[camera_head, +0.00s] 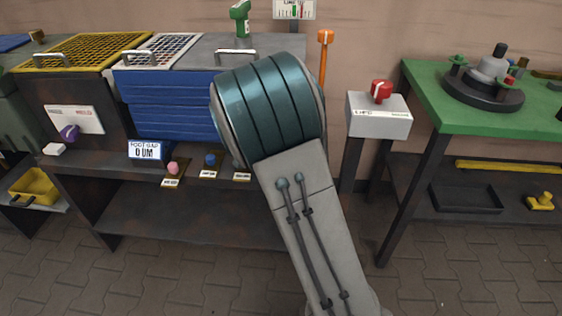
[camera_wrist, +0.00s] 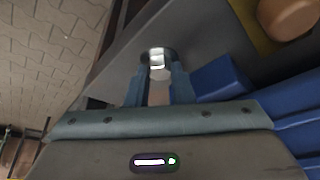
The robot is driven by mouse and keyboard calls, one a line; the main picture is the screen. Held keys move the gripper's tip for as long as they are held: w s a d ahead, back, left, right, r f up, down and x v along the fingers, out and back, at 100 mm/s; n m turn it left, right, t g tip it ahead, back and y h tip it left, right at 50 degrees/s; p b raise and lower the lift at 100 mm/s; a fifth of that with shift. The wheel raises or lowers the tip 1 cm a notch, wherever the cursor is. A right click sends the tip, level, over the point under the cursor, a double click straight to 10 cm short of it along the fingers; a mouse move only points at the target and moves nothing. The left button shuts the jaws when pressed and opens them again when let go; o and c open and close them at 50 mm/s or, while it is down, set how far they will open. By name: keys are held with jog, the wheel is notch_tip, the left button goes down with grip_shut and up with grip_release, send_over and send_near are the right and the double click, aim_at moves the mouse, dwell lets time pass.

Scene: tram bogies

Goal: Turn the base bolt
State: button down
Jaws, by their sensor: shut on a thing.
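In the wrist view my gripper (camera_wrist: 158,78) has its two blue-grey fingers on either side of a small bright metal piece, which looks like the base bolt (camera_wrist: 157,60). The bolt has a shiny top and a darker round surround, and stands at a dark grey surface (camera_wrist: 210,45). The fingertips partly cover its sides. In the head view my arm's teal joint and grey link fill the middle, and both my gripper and the bolt are hidden behind them.
A blue block (camera_wrist: 222,79) lies close to the right of my fingers. The dark workbench (camera_head: 180,215) carries blue panels (camera_head: 172,105) and a yellow grate (camera_head: 85,50). A grey box with a red knob (camera_head: 381,92) and a green table (camera_head: 440,105) stand to the right. Paved floor (camera_head: 200,280) is open in front.

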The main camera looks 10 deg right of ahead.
jog(key=shift+m+g, duration=0.3)
jog(key=shift+m, duration=0.3)
jog(key=c, duration=1.3)
grip_release()
jog(key=shift+a, duration=0.1)
jog(key=shift+o, duration=0.2)
jog(key=p+v, duration=0.4)
jog(key=v, duration=0.9)
jog(key=shift+s+r, duration=0.15)
jog(key=shift+r, duration=0.15)
jog(key=shift+a, duration=0.15)
